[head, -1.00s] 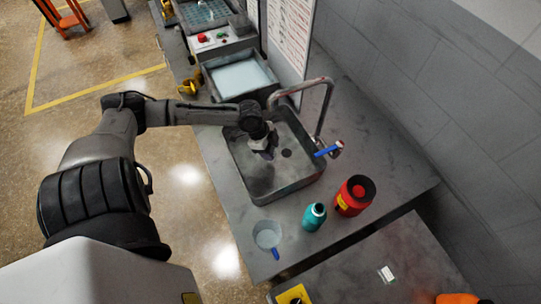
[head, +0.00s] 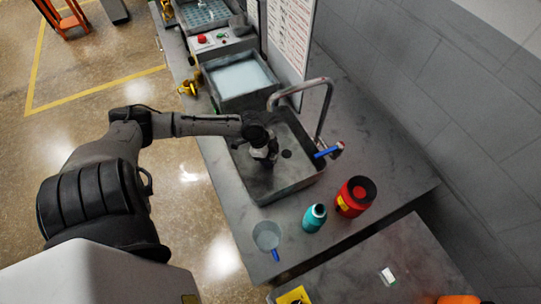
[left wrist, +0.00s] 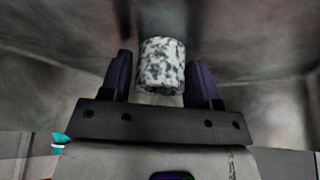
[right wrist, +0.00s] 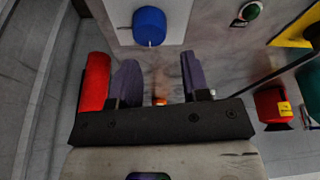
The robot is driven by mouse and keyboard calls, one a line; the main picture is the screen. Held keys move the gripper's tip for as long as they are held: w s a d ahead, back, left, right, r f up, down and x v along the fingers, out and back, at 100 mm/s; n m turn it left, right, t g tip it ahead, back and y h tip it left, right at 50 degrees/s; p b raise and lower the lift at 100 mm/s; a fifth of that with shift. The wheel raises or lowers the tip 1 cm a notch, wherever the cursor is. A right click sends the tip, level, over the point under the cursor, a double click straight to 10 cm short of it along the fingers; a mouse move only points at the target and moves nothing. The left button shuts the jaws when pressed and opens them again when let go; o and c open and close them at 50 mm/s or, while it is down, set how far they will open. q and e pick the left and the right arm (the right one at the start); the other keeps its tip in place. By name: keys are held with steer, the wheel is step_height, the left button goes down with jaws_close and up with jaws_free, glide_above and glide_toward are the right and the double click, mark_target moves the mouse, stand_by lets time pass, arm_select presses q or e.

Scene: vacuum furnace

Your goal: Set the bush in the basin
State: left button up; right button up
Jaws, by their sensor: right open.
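The bush (left wrist: 161,64) is a short cylinder with a mottled black and white surface. In the left wrist view it stands between the two purple fingers of my left gripper (left wrist: 160,78), with a narrow gap on each side. The fingers look open. In the head view, my left gripper (head: 264,158) points down inside the grey metal basin (head: 290,192), left of the dark drain. The bush is hidden there behind the gripper. My right gripper (right wrist: 156,80) is outside the head view; its wrist view shows it open, with no held object visible.
A bent tap with a blue lever (head: 327,152) reaches over the basin. A red container (head: 355,196), teal bottle (head: 314,217) and clear jug (head: 267,235) stand at its near side. A liquid-filled tray (head: 240,77) lies behind. The right wrist view shows a blue knob (right wrist: 149,25).

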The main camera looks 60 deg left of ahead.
arm_select(q)
steer(key=shift+o, duration=1.3)
arm_select(e)
steer(key=shift+a, duration=0.1)
arm_select(q)
steer(key=shift+r, duration=0.1)
arm_select(e)
step_height(320, 180, up, 2)
steer(key=shift+r+p, duration=0.2)
steer(key=shift+p, duration=1.05)
steer(key=shift+r+p, duration=0.35)
steer(key=shift+r, duration=0.05)
arm_select(q)
steer(key=v, duration=1.2)
steer(key=shift+a, duration=0.1)
